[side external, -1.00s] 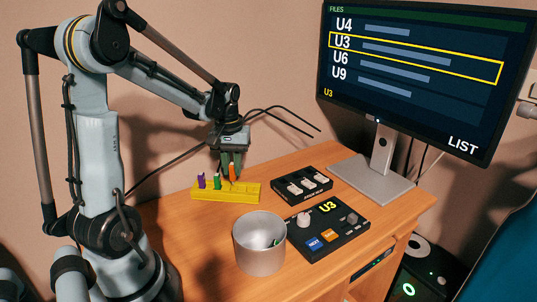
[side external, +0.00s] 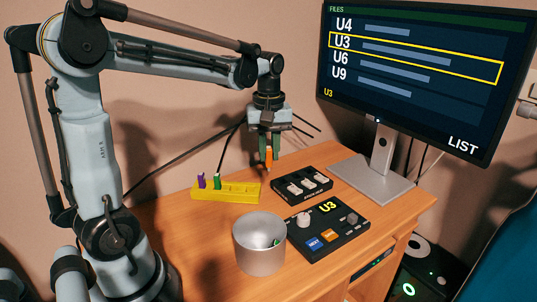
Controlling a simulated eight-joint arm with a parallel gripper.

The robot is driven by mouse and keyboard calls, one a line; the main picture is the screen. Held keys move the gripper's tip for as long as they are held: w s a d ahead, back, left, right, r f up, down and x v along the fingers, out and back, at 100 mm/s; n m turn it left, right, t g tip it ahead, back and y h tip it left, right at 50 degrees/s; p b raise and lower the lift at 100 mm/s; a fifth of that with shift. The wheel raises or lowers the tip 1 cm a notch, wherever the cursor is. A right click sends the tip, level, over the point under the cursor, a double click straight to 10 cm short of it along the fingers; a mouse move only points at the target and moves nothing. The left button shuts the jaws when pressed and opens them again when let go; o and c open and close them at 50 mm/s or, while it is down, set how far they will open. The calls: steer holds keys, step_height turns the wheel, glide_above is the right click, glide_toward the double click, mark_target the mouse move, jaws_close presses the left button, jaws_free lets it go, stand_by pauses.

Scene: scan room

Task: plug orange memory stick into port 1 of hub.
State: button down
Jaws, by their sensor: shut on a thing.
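My gripper (side external: 269,153) is shut on the orange memory stick (side external: 269,156) and holds it upright in the air above the table. It is up and to the right of the yellow rack (side external: 238,194). A purple stick (side external: 201,181) and a green stick (side external: 217,181) stand in the left part of that rack; its right part is empty. A black box with several whitish pieces on top (side external: 318,183) lies to the right of and below my gripper; it appears to be the hub. Its port labels are too small to read. The orange stick is apart from it.
A metal cup (side external: 259,248) with something small inside stands at the front. A black control panel (side external: 345,235) showing U3, with a knob and buttons, lies beside it. The monitor (side external: 410,70) at the back right highlights U3. Bare table lies left of the cup.

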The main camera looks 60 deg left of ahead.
steer(key=w+a+f+n, duration=0.2)
steer(key=w+a+n, duration=0.3)
steer(key=w, duration=0.3)
steer(key=shift+d+f, duration=0.15)
steer(key=shift+f, duration=3.8)
steer(key=shift+f, duration=0.5)
steer(key=c, duration=0.9)
jaws_free()
steer(key=shift+c, duration=0.2)
steer(key=shift+o, duration=0.8)
step_height(320, 180, up, 7)
